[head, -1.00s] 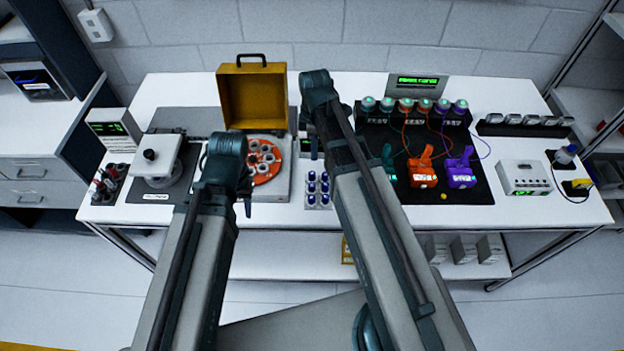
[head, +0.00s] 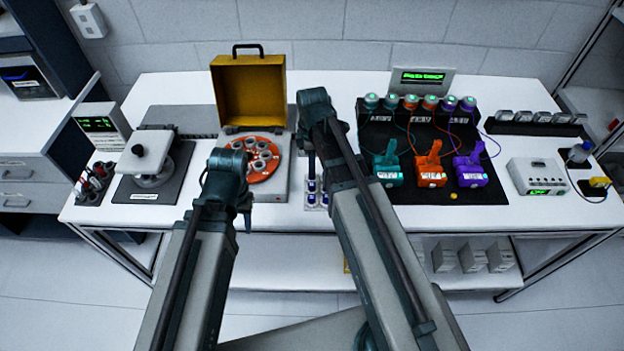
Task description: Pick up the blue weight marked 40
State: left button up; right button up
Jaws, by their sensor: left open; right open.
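I cannot make out any weight marked 40; no marking is legible. Several small blue-topped cylinders (head: 312,186) stand in the middle of the table, partly hidden behind my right arm. My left gripper (head: 246,216) hangs at the table's front edge, in front of the orange round plate; it is small in view, open and seems empty. My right gripper (head: 309,152) points down behind its arm, just beyond the blue-topped cylinders; it is open, mostly hidden and apparently above the table.
An orange round plate (head: 267,172) with grey cylinders lies before an open yellow case (head: 249,97). A white-topped device (head: 149,160) stands left. Green, orange (head: 430,170) and purple clamp-like devices with wires stand right on a black mat. A grey box (head: 538,177) stands farther right.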

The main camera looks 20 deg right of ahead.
notch_tip(320, 180, down, 3)
jog(key=shift+r+b, duration=0.1)
jog(key=shift+b, duration=0.75)
pick_arm(q)
notch_tip(320, 180, down, 3)
jog(key=shift+r, duration=0.15)
pick_arm(e)
jog(key=shift+r, duration=0.1)
grip_shut()
pick_arm(q)
jog(key=shift+r, duration=0.1)
